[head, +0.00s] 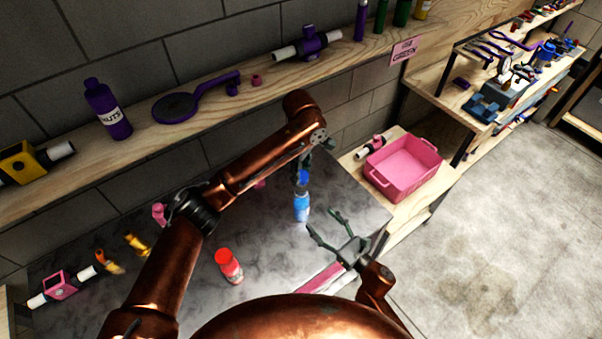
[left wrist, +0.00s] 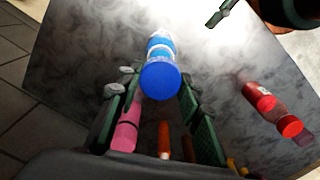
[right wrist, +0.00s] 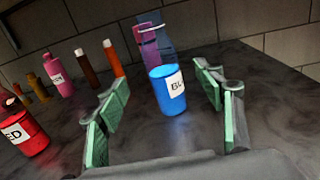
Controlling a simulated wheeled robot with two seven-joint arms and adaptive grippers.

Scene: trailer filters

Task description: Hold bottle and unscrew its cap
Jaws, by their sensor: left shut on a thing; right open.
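A blue bottle (head: 302,208) with a white label stands on the dark table below my left gripper (head: 304,172). In the left wrist view its round blue cap (left wrist: 160,78) faces the camera between the fingers, and my left gripper is shut on it. The exact finger contact is hard to make out. My right gripper (head: 338,236) is open, just right of the bottle. In the right wrist view the bottle's labelled body (right wrist: 168,92) sits between the spread fingers, apart from them. I cannot tell whether the cap is loose.
A red bottle (head: 229,266) stands nearer on the table. Orange (right wrist: 113,58), brown (right wrist: 87,68) and pink (right wrist: 57,74) bottles stand behind. A pink bin (head: 403,166) is to the right. A wooden shelf (head: 150,120) with a purple bottle (head: 108,108) runs along the wall.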

